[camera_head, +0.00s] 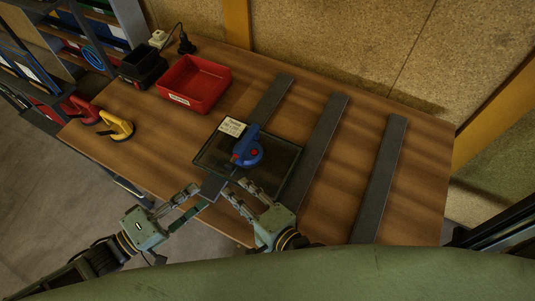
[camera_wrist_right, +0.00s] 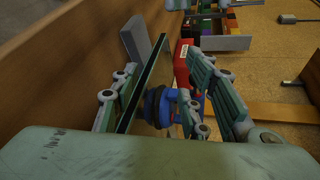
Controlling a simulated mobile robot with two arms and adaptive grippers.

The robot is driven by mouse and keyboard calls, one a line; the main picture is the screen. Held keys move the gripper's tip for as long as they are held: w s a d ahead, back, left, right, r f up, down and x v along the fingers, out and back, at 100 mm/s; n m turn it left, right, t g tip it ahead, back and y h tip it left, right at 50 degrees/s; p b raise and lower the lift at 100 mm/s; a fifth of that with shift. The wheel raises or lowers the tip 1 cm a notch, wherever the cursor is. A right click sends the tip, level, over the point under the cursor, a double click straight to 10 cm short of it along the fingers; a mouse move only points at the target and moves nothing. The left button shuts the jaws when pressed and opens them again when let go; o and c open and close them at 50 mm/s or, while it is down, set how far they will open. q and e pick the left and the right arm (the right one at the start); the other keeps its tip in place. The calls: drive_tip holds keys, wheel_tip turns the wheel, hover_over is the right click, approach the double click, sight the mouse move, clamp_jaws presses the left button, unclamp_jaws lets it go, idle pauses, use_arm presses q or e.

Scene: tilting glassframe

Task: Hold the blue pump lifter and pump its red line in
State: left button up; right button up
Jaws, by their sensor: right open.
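The blue pump lifter (camera_head: 245,146) sits on the dark glass pane (camera_head: 211,153), with red parts showing at its end. I cannot make out its red line. My right gripper (camera_head: 233,184) is open at the near edge of the pane, close to the lifter. In the right wrist view its fingers (camera_wrist_right: 168,88) are spread, with the pane's edge (camera_wrist_right: 148,78) and the lifter (camera_wrist_right: 158,106) between them. My left gripper (camera_head: 204,196) has its fingers apart near the table's front edge, by the end of a grey strip. A white label lies on the pane's far corner.
Grey strips (camera_head: 380,180) lie across the wooden table (camera_head: 347,180), some passing under the pane. A red bin (camera_head: 193,83), a black bin (camera_head: 142,66), and yellow (camera_head: 116,126) and red (camera_head: 80,110) lifters stand to the left. The table's right side is mostly clear.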

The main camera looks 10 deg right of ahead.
sight(253, 137)
drive_tip(key=w+d+r+t+h, duration=0.1)
drive_tip(key=w+d, duration=0.1)
drive_tip(key=w, duration=0.1)
drive_tip(key=w+d+r+t, duration=0.1)
drive_tip(key=w+d+r, duration=0.1)
drive_tip(key=w+d, duration=0.1)
drive_tip(key=w+d+r+t+h, duration=0.1)
drive_tip(key=w+d, duration=0.1)
drive_tip(key=w, duration=0.1)
drive_tip(key=shift+w+d+r+n+h, duration=0.25)
drive_tip(key=shift+d+r+n+h, duration=0.05)
drive_tip(key=shift+d+r+n, duration=0.1)
drive_tip(key=shift+w, duration=0.35)
drive_tip(key=x, duration=0.7)
clamp_jaws()
